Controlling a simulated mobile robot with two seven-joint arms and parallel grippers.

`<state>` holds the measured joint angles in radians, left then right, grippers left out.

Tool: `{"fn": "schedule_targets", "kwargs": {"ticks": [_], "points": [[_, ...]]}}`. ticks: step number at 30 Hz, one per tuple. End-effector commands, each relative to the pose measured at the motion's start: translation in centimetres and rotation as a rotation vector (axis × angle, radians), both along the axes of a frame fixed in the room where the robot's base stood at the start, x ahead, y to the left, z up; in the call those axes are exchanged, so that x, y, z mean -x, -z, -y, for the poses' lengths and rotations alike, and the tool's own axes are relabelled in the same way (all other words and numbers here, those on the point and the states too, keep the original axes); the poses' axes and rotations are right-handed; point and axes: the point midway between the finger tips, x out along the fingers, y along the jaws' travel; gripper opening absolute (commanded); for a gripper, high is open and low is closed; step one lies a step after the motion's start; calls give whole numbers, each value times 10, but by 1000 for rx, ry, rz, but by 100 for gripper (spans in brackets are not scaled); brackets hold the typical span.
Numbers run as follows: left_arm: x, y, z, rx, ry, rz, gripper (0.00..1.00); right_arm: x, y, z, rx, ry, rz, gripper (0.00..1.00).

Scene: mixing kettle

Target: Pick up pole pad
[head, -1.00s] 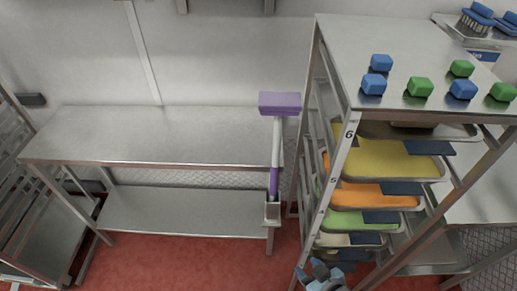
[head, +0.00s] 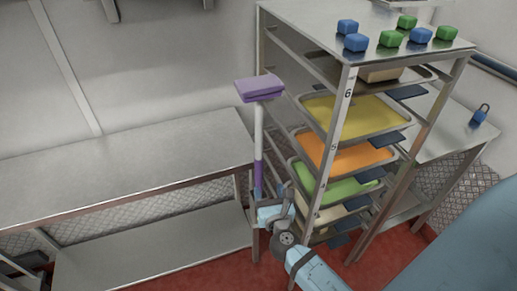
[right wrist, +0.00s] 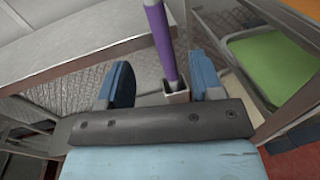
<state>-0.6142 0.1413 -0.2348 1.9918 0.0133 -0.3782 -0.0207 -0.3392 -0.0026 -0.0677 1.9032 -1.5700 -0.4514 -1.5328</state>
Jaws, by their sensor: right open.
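The pole pad (head: 259,88) is a purple pad on top of an upright pole with a white upper part and a purple lower part. It stands between the steel table and the tray rack. In the right wrist view the purple pole (right wrist: 161,40) goes down into a square metal holder (right wrist: 176,97). My right gripper (head: 274,195) is at the pole's lower part in the head view. In the right wrist view my right gripper (right wrist: 165,80) is open, with the pole between its blue fingers and not gripped. My left gripper is not in view.
A tall rack (head: 345,95) with coloured trays stands close on the right, with blue and green blocks (head: 391,38) on top. A steel table (head: 120,150) with a lower shelf stands on the left. A wall is behind.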

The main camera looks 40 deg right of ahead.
Motion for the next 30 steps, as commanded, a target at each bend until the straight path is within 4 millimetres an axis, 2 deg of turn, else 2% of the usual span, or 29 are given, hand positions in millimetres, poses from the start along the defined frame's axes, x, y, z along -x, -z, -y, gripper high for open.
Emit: {"fn": "schedule_targets", "kwargs": {"ticks": [5,12,20,30], "points": [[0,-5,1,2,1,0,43,-21,-5,9,69,6,-6,60],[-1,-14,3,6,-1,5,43,-64,-4,26,65,5,-6,60],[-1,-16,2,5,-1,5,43,-84,-3,34,61,5,-7,60],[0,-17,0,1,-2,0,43,-127,-1,48,62,5,-7,60]]}}
